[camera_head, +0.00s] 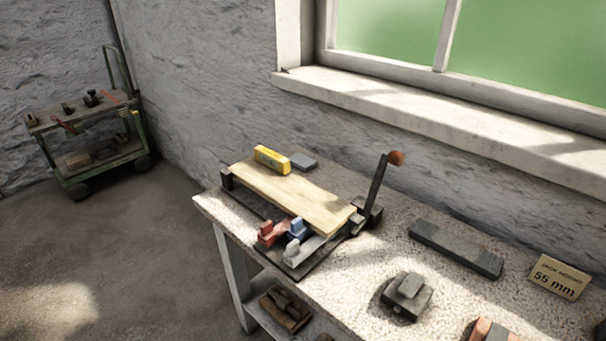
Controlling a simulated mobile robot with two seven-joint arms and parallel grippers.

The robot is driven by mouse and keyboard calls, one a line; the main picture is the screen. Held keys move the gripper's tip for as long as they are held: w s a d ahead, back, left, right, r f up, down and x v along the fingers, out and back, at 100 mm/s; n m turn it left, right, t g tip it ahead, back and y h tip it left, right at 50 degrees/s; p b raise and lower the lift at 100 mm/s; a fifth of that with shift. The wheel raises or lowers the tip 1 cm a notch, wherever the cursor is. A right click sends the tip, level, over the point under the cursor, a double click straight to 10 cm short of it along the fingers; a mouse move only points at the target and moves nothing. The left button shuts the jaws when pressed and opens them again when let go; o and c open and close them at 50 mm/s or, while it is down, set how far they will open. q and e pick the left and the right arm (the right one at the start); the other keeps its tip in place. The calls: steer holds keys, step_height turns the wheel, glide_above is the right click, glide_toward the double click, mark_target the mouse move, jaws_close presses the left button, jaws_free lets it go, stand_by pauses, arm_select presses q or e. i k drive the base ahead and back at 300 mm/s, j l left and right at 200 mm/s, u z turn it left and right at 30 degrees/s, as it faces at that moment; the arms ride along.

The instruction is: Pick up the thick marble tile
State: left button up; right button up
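I cannot tell for sure which thing is the thick marble tile. A small flat grey tile-like block (303,161) lies on the workbench (550,318), behind a pale wooden board (290,199). A long dark grey slab (455,248) lies on the right part of the bench, nearer the wall. A grey block with a smaller piece on top (408,294) sits near the bench's front. Neither of my grippers is in view.
The board rests on a dark fixture with an upright orange-knobbed lever (378,185). A yellow block (271,159) sits by the board's back edge. Red, blue and pale pieces crowd its front. A card reading 55 mm (560,277) stands right. A cart (90,140) stands far left.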

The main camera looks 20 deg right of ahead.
mark_target(304, 163)
steer(key=i+j+u, duration=0.35)
steer(key=i+j, duration=0.3)
steer(key=i+j+u, duration=0.15)
steer(key=i, duration=0.3)
steer(key=i+j+u, duration=0.15)
steer(key=i, duration=0.3)
steer(key=i+j+u, duration=0.15)
steer(key=i, duration=0.35)
steer(key=i+z, duration=0.75)
steer(key=z, duration=0.15)
steer(key=i+j+z, duration=0.25)
steer(key=z, duration=0.2)
steer(key=i+z, duration=0.15)
steer(key=z, duration=0.25)
steer(key=i+z, duration=0.15)
steer(key=z, duration=0.3)
steer(key=i+j+z, duration=0.1)
steer(key=z, duration=0.3)
steer(key=i+j+z, duration=0.1)
steer(key=z, duration=0.35)
steer(key=i+j, duration=0.05)
